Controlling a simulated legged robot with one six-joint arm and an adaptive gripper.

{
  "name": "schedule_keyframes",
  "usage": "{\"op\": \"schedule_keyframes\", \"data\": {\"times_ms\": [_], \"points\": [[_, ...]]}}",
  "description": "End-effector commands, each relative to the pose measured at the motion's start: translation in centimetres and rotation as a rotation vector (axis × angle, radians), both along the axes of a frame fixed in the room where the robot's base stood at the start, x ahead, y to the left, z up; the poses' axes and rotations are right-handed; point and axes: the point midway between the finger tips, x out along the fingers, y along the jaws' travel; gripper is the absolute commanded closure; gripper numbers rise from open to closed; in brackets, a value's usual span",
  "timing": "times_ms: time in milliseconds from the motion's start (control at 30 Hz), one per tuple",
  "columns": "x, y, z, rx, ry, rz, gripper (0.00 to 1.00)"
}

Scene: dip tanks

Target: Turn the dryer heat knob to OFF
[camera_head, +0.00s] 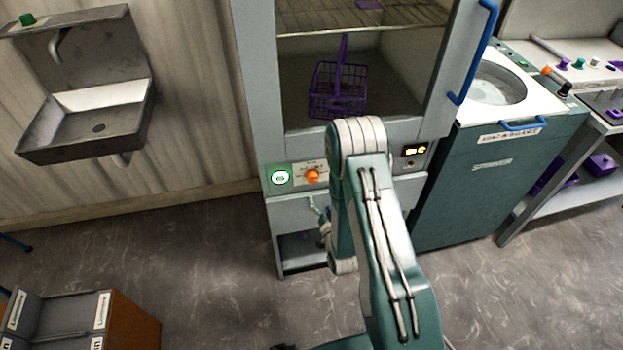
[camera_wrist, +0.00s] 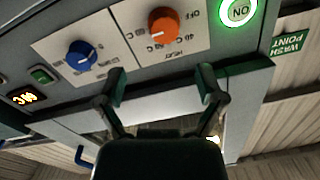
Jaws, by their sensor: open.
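The orange heat knob (camera_wrist: 165,25) is on a white plate on the dryer's front panel, in the upper middle of the wrist view. Its plate appears upside down there, with OFF and 40 C markings; which mark the knob points to I cannot tell. The knob also shows in the head view (camera_head: 312,176), left of my arm. My gripper (camera_wrist: 162,85) is open and empty, its two fingers apart just below the knob in the wrist view and not around it. In the head view my arm hides most of the gripper.
A lit green ON button (camera_wrist: 238,10) and a blue knob (camera_wrist: 80,55) flank the heat knob. A purple basket (camera_head: 338,92) sits inside the dryer. A blue-handled door (camera_head: 474,55) stands at its right. A spinner (camera_head: 480,170) is further right.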

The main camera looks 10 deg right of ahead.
Motion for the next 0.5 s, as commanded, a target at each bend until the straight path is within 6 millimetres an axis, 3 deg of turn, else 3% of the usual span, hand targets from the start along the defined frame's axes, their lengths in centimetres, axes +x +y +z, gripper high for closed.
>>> {"op": "schedule_keyframes", "data": {"times_ms": [300, 500], "points": [[6.0, 0.9, 0.1, -0.008, -0.003, 0.002, 0.12], [8.2, 0.8, 0.1, -0.006, 0.0, 0.002, 0.12]]}}
